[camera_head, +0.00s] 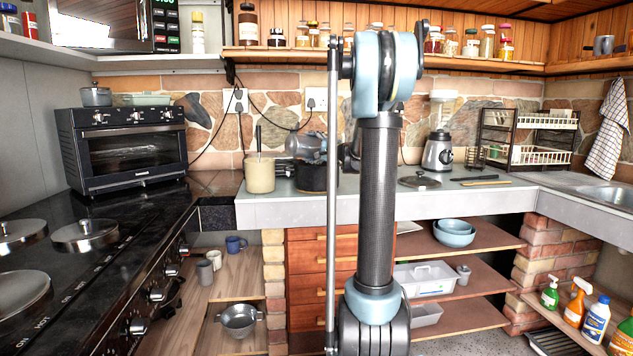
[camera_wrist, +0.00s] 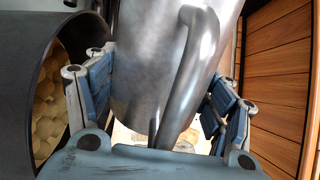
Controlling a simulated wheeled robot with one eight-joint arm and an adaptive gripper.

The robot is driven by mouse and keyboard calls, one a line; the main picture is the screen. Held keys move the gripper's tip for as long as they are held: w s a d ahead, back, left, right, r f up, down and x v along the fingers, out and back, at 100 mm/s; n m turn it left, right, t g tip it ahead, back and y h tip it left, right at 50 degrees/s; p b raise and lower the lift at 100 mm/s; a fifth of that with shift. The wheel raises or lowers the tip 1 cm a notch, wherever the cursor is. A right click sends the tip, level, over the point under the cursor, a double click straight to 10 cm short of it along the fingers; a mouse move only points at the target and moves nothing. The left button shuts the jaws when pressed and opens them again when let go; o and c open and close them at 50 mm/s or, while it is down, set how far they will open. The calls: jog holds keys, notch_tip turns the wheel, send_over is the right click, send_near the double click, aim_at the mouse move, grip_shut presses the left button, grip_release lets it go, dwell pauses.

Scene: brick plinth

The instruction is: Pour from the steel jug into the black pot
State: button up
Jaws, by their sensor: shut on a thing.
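The steel jug (camera_head: 304,146) is held tilted above the black pot (camera_head: 311,178) on the counter. In the wrist view the jug (camera_wrist: 150,60) fills the middle, its curved handle towards me. My gripper (camera_wrist: 160,98) is shut on the jug, with blue-grey fingers on both sides of it. In the head view my gripper is mostly hidden behind my arm. A dark curved wall at the left of the wrist view, with yellowish lumps inside, looks like the pot (camera_wrist: 18,95). I cannot see any stream leaving the jug.
A cream crock (camera_head: 260,175) with utensils stands close left of the pot. A toaster oven (camera_head: 125,145) and the stove are further left. A blender (camera_head: 438,152), a lid (camera_head: 420,181) and a dish rack (camera_head: 525,140) lie right. A shelf of jars runs above.

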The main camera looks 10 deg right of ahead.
jog(key=shift+w+d+r+m, duration=0.1)
jog(key=shift+w+d+m, duration=0.2)
jog(key=shift+m, duration=0.55)
jog(key=shift+w+d+r+m, duration=0.15)
jog(key=shift+d+m, duration=0.25)
jog(key=shift+m, duration=0.4)
jog(key=shift+w+d+r+m, duration=0.1)
jog(key=shift+w+d+m, duration=0.2)
jog(key=shift+m, duration=0.55)
dwell(1.4)
jog(key=shift+w+d+f+m, duration=0.15)
jog(key=shift+d+m, duration=0.15)
jog(key=shift+m, duration=0.4)
jog(key=shift+w+d+m, duration=0.15)
jog(key=shift+d+m, duration=0.15)
jog(key=shift+m, duration=0.4)
jog(key=shift+w+d+f+m, duration=0.15)
jog(key=shift+d+m, duration=0.15)
jog(key=shift+m, duration=0.4)
dwell(2.0)
